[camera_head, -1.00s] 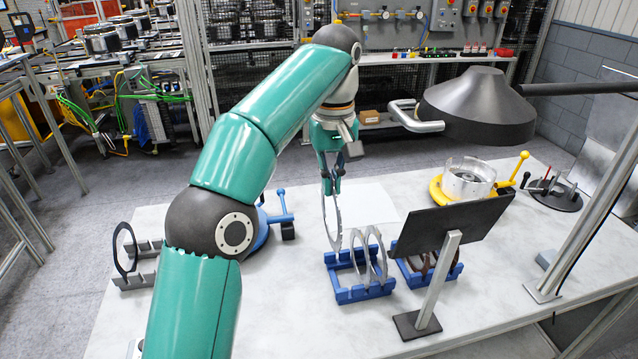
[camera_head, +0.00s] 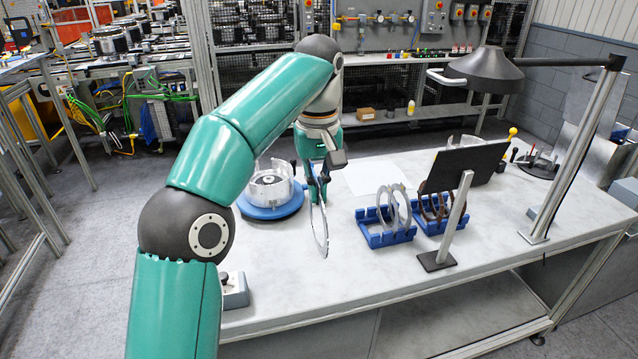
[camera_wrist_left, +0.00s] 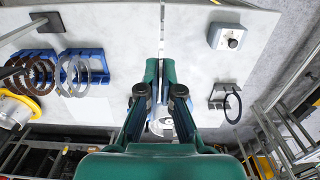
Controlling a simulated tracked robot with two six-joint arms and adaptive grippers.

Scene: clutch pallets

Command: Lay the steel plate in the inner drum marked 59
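My left gripper (camera_head: 319,183) is shut on a thin steel ring plate (camera_head: 326,236) and holds it upright above the table. In the left wrist view the plate (camera_wrist_left: 162,32) shows edge-on beyond the fingers (camera_wrist_left: 161,88). A silver drum (camera_head: 270,187) on a round blue base (camera_head: 272,211) stands just left of the gripper. In the left wrist view part of this drum (camera_wrist_left: 161,125) shows between the fingers. A second drum (camera_wrist_left: 10,112), on a yellow base (camera_wrist_left: 27,103), shows at that view's left edge. I cannot read a number on either drum. My right gripper is not in view.
One blue rack (camera_head: 386,236) holds steel rings; the blue rack beside it (camera_head: 446,222) holds brown rings. A dark panel on a stand (camera_head: 463,167) and a lamp (camera_head: 486,70) are at right. A grey control box (camera_head: 235,291) sits front left. The table front is clear.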

